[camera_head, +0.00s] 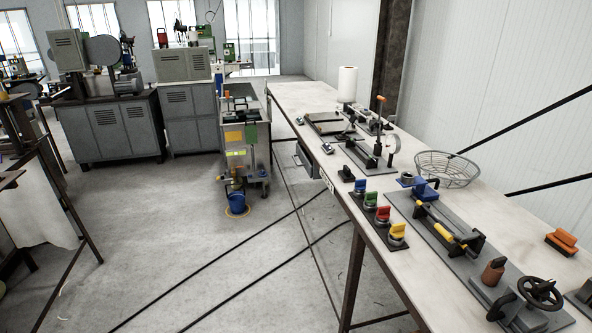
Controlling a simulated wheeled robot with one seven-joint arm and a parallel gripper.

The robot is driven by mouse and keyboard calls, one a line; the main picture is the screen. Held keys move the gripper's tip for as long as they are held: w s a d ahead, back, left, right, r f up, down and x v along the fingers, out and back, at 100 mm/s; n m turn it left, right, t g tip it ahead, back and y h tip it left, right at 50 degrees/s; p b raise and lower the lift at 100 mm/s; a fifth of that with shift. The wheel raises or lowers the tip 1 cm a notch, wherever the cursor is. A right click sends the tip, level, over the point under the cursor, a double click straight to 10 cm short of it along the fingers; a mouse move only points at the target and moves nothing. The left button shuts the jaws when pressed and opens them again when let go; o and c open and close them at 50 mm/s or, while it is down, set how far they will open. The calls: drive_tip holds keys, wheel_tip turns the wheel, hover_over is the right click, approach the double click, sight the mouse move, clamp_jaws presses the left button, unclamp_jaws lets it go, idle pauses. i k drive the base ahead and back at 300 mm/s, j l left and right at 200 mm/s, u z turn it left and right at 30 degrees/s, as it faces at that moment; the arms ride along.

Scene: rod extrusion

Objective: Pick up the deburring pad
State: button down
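My gripper is not in view. No thing in view can be named the deburring pad for certain. An orange block with a dark underside (562,241) lies on the long pale workbench (408,143) near its right edge, and could be the pad. It is apart from the things around it, with bare bench top on its left.
A grey fixture plate (455,262) with a yellow-handled tool and a black handwheel (540,292) takes up the near bench. A wire basket (446,168) stands behind it. A lever press (378,140) and a paper roll (347,84) stand farther back. Floor left of the bench is mostly open.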

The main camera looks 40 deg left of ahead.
sight(346, 175)
drive_tip(key=u, duration=0.95)
